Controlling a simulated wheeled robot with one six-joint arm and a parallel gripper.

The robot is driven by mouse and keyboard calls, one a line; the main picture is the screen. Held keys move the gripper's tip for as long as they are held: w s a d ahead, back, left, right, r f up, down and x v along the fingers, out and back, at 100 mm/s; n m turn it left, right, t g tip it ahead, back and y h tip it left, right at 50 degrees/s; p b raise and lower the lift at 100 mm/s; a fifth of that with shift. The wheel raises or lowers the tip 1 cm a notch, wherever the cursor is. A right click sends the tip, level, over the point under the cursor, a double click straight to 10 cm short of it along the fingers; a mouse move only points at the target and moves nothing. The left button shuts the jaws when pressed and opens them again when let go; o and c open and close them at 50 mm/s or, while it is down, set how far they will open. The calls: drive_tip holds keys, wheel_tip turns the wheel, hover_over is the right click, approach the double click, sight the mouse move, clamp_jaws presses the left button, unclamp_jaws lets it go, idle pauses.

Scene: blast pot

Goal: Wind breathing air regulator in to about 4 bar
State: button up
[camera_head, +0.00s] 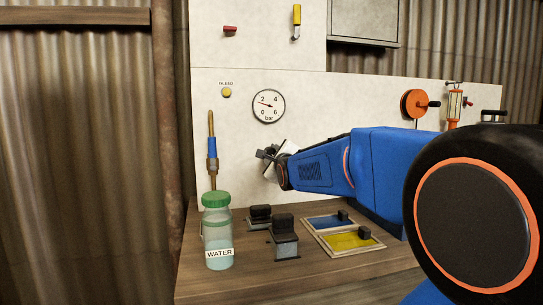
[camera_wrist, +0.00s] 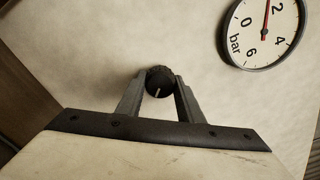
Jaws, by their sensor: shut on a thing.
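The regulator knob (camera_wrist: 157,76), dark and round with a pale mark on its face, sits on the pale panel. My gripper (camera_wrist: 159,84) is shut on it, one finger on each side. In the head view my gripper (camera_head: 266,155) reaches the panel from the right and hides the knob. The round white pressure gauge (camera_head: 268,106), marked 0 to 6 bar, is just above it. The gauge also shows at the top right of the wrist view (camera_wrist: 256,28), partly cut off. Its red needle points between 0 and 2, nearer 2.
A water bottle (camera_head: 217,235) with a green lid stands at the bench's left. Dark blocks (camera_head: 284,238), a blue tray (camera_head: 313,224) and a yellow tray (camera_head: 343,250) lie below my arm. An orange reel (camera_head: 412,103) is at right.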

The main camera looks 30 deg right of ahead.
drive_tip(key=shift+f, duration=0.15)
drive_tip(key=o, duration=1.1)
drive_tip(key=shift+c, duration=0.2)
drive_tip(key=shift+s, duration=0.1)
drive_tip(key=v, duration=1.7)
drive_tip(key=shift+s, duration=0.15)
